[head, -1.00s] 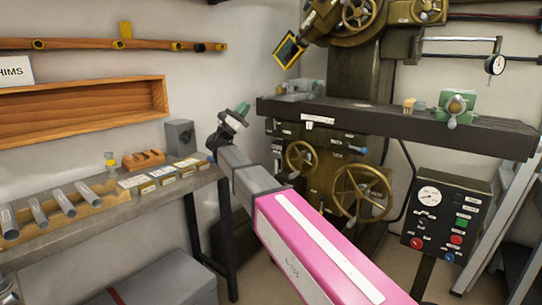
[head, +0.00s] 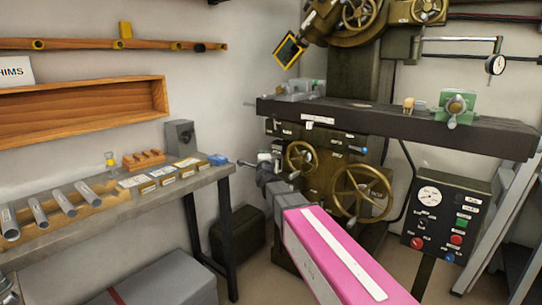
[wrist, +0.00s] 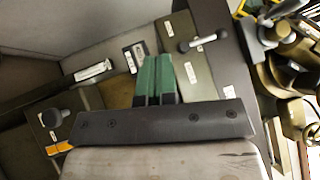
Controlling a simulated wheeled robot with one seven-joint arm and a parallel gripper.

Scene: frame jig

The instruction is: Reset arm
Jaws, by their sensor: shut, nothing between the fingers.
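My gripper (wrist: 158,62) shows in the wrist view as two green fingers side by side, shut with nothing between them. In the head view my arm reaches from the lower right toward the milling machine (head: 345,150). Its dark wrist end is in front of the machine's lower left side, below the machine table (head: 385,117). The fingers are not clear in the head view. In the wrist view the fingers point toward green-grey machine parts with white labels. I cannot tell how far they are from these.
A workbench (head: 215,176) with metal tubes, small labelled boxes and a blue item (head: 218,159) stands at the left. Two handwheels (head: 362,193) jut from the machine near my arm. A control box (head: 445,215) stands at the right. A grey chest (head: 160,285) is on the floor.

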